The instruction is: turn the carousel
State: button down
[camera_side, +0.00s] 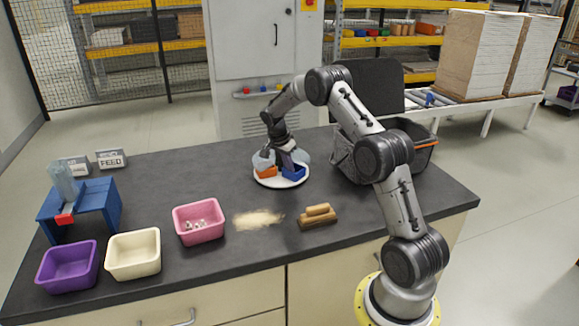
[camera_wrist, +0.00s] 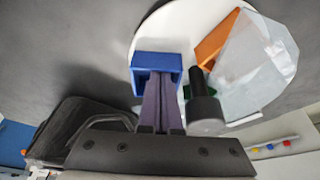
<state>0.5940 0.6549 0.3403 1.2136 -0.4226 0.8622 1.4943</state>
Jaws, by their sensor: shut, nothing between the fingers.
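The carousel is a round white disc (camera_side: 281,181) on the bench, carrying an orange piece (camera_side: 266,171), a blue bin (camera_side: 293,173) and a clear faceted cover. In the wrist view the disc (camera_wrist: 148,42) lies below my gripper, with the blue bin (camera_wrist: 157,62), the orange piece (camera_wrist: 213,42) and the clear cover (camera_wrist: 250,68) on it. A dark upright knob with a grey base (camera_wrist: 204,105) stands right of the fingers. My gripper (camera_wrist: 160,100) is shut and empty, its fingertips at the blue bin; I cannot tell whether they touch it.
Purple (camera_side: 68,265), cream (camera_side: 133,254) and pink (camera_side: 198,220) bins stand along the front left, near a blue stand (camera_side: 82,208). A dust pile (camera_side: 258,219) and wooden brush (camera_side: 318,216) lie in front. A dark crate (camera_side: 424,146) stands right of the disc.

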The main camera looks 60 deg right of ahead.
jog(key=shift+w+a+m, duration=0.2)
jog(key=shift+m, duration=0.4)
jog(key=shift+w+a+m+g+y, duration=0.15)
jog(key=shift+w+a+m+g, duration=0.2)
jog(key=shift+m, duration=0.6)
jog(key=shift+w+a+m+g+y, duration=0.15)
jog(key=shift+w+a+m+g, duration=0.15)
jog(key=shift+m, duration=0.65)
jog(key=shift+w, duration=0.15)
jog(key=shift+w+a, duration=0.1)
